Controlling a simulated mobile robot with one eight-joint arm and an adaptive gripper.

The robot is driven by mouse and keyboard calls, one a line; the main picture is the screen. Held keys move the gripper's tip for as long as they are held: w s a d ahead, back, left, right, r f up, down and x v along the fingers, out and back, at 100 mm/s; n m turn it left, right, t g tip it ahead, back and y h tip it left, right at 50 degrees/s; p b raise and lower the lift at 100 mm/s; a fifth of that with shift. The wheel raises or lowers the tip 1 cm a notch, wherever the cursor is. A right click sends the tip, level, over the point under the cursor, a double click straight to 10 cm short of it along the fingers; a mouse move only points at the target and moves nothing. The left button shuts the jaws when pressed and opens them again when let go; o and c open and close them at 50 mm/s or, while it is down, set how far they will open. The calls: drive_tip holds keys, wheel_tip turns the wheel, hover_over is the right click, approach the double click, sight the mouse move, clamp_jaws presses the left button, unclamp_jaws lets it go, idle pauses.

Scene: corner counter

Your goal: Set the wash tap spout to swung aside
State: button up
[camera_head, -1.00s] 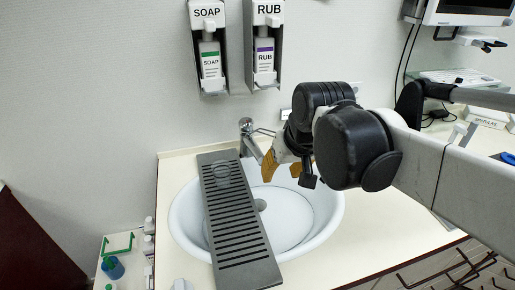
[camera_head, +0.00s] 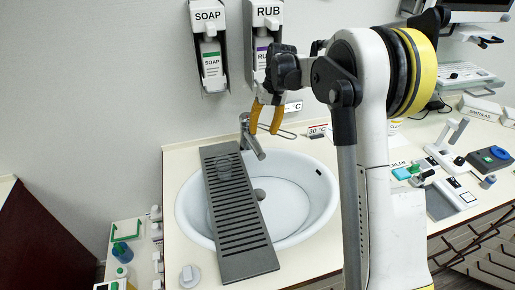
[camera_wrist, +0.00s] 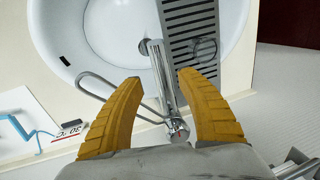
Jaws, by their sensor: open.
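The wash tap is chrome, at the back edge of the white basin in the head view. Its spout (camera_head: 252,140) reaches forward over the basin beside the drainer board. In the wrist view the spout (camera_wrist: 160,75) runs up the picture over the basin, and a thin wire-like lever loop (camera_wrist: 105,85) sticks out to the left. My gripper (camera_head: 265,130) is open, pointing down just above and behind the tap. In the wrist view its two yellow fingers (camera_wrist: 160,80) lie on either side of the tap body, with a gap visible on each side. Contact cannot be made out.
A grey slotted drainer board (camera_head: 240,220) lies across the left of the basin (camera_head: 300,190). Soap (camera_head: 211,60) and rub (camera_head: 262,50) dispensers hang on the wall close above. A temperature label (camera_head: 318,131) stands right of the tap. Devices crowd the right counter.

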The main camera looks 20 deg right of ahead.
sight(259, 147)
drive_tip(key=f, duration=0.3)
drive_tip(key=a+f+b, duration=0.1)
drive_tip(key=f, duration=0.5)
drive_tip(key=shift+a, duration=0.4)
clamp_jaws()
